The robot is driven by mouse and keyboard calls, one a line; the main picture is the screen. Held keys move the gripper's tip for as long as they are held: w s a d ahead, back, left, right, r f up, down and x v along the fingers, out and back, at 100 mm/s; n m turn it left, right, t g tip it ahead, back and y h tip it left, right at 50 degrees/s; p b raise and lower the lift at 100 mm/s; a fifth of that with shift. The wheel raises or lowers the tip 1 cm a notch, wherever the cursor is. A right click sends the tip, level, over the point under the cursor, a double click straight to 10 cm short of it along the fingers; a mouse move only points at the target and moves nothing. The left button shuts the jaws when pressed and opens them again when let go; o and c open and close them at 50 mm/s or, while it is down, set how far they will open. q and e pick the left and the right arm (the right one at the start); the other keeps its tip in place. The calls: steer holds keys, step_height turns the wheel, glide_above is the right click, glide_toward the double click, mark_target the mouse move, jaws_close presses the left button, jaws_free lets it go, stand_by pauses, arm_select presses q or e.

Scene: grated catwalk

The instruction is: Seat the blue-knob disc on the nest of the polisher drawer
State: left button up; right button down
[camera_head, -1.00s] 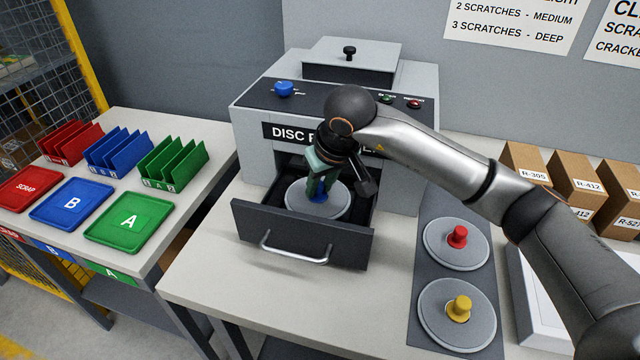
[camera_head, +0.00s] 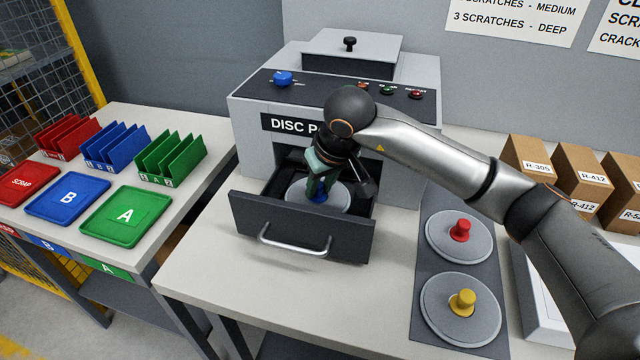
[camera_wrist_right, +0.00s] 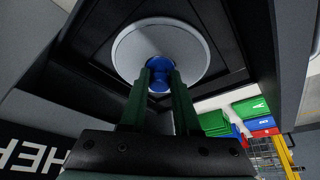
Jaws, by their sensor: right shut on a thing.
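The grey blue-knob disc (camera_head: 338,202) is inside the open polisher drawer (camera_head: 300,227). It lies about level there; the nest under it is hidden, so I cannot tell whether it is fully seated. My right gripper (camera_head: 320,188) reaches down into the drawer from above and is shut on the blue knob. In the right wrist view the green fingers (camera_wrist_right: 160,88) close on both sides of the blue knob (camera_wrist_right: 158,72), with the disc (camera_wrist_right: 195,48) beyond it. My left gripper is not in view.
Red-knob (camera_head: 460,238) and yellow-knob (camera_head: 461,308) discs lie on a dark mat right of the drawer. Boxes (camera_head: 527,157) stand farther right. A side table at the left holds the green A tray (camera_head: 127,235) and other trays and racks. The bench left of the drawer is clear.

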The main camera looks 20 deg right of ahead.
steer(key=shift+c, duration=0.8)
jaws_free()
steer(key=shift+r, duration=0.1)
steer(key=shift+r+p, duration=2.45)
steer(key=shift+r, duration=1.5)
steer(key=shift+s, duration=0.1)
